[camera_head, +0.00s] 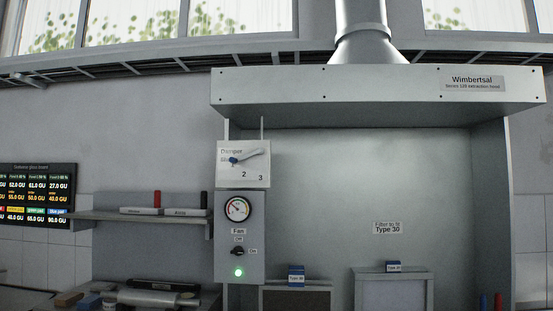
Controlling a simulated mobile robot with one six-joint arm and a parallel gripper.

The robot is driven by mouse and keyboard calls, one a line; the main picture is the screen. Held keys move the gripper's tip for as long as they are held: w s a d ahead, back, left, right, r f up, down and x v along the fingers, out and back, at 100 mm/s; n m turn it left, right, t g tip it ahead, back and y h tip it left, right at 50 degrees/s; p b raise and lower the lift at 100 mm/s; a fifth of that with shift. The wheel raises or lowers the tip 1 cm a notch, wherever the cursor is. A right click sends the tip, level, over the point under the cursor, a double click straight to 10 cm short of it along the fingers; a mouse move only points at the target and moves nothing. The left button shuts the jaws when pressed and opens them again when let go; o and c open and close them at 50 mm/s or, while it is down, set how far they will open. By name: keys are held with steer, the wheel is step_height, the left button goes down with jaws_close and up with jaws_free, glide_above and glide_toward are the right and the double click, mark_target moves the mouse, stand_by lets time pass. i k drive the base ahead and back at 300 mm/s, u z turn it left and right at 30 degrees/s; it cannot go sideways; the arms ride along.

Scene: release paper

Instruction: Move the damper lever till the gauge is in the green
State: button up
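The damper plate (257,178) is a white panel on the front left of the extraction hood. Its grey lever (249,156) has a blue knob at its left end, which lies by the upper left marks of the plate; the numbers 2 and 3 show below and to the right. The round gauge (237,209) sits below on a grey control box. It has a white face with coloured parts near its rim, but is too small for me to tell which colour the needle points at. My gripper is not in view.
Under the gauge are a fan switch (238,251) and a lit green lamp (238,272). The hood canopy (330,95) overhangs the plate. A shelf (140,217) juts out at left. Filter boxes (393,285) stand below right. The space before the plate looks clear.

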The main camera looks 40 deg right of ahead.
mark_target(260, 150)
steer(key=u, duration=0.7)
steer(key=k, duration=0.1)
steer(key=z, duration=1.85)
steer(key=k, duration=0.9)
steer(key=u, duration=0.15)
steer(key=i, duration=0.7)
steer(key=z, duration=0.05)
